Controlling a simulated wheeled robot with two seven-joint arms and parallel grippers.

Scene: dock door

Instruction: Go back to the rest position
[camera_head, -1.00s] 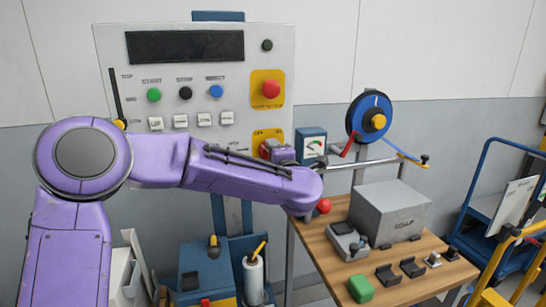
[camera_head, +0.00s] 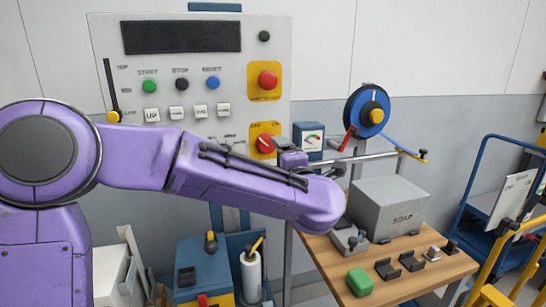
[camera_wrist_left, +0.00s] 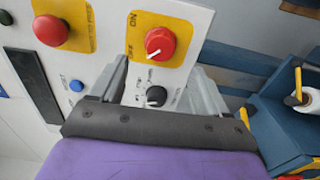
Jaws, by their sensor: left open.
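My purple left arm comes in from the left and crosses in front of the control panel (camera_head: 277,40). My left gripper (camera_head: 291,158) is small and partly hidden beyond the forearm, just right of the red rotary switch (camera_head: 265,143) on its yellow plate. In the left wrist view my left gripper (camera_wrist_left: 158,75) has its two grey fingers apart, with nothing held. The red switch (camera_wrist_left: 160,44) shows beyond the fingertips, and a black knob (camera_wrist_left: 156,96) shows between the fingers. I cannot tell how far the fingers are from the panel. My right gripper is not in view.
A wooden table (camera_head: 325,262) at the right bears a grey box (camera_head: 388,208), a green block (camera_head: 360,282) and small black holders. A blue reel (camera_head: 368,110) stands behind it. A blue cart (camera_head: 480,225) and yellow rails (camera_head: 500,250) are far right. A blue cabinet (camera_head: 205,262) stands below the panel.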

